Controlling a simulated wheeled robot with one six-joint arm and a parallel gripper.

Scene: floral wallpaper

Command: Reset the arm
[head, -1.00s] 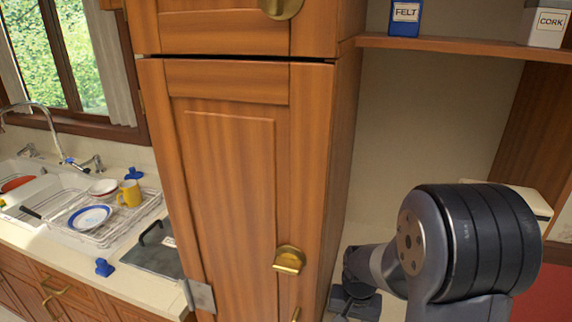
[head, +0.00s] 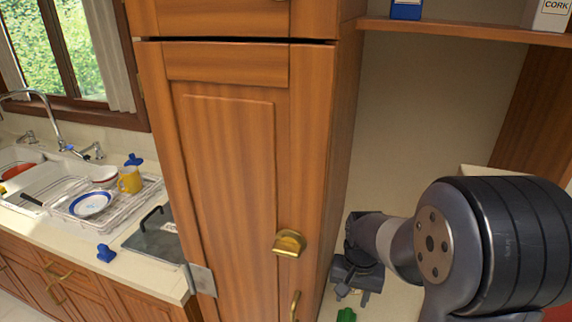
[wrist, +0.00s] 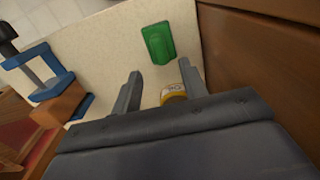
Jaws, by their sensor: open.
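My gripper (head: 352,289) is at the end of my arm, beside the right side of the tall wooden cabinet, above a pale surface. In the wrist view my gripper (wrist: 161,74) has its two fingers spread apart with nothing held between them. A green object (wrist: 158,43) lies on the pale surface beyond the fingertips. Its top edge also shows in the head view (head: 346,314). A round item with a yellow rim (wrist: 174,94) shows between the fingers, partly hidden by the gripper body.
The tall cabinet (head: 228,170) with brass handles stands close left of my arm. A shelf (head: 460,30) with boxes is above. A blue and wooden object (wrist: 58,103) lies at left in the wrist view. A sink counter with a dish rack (head: 110,205) is far left.

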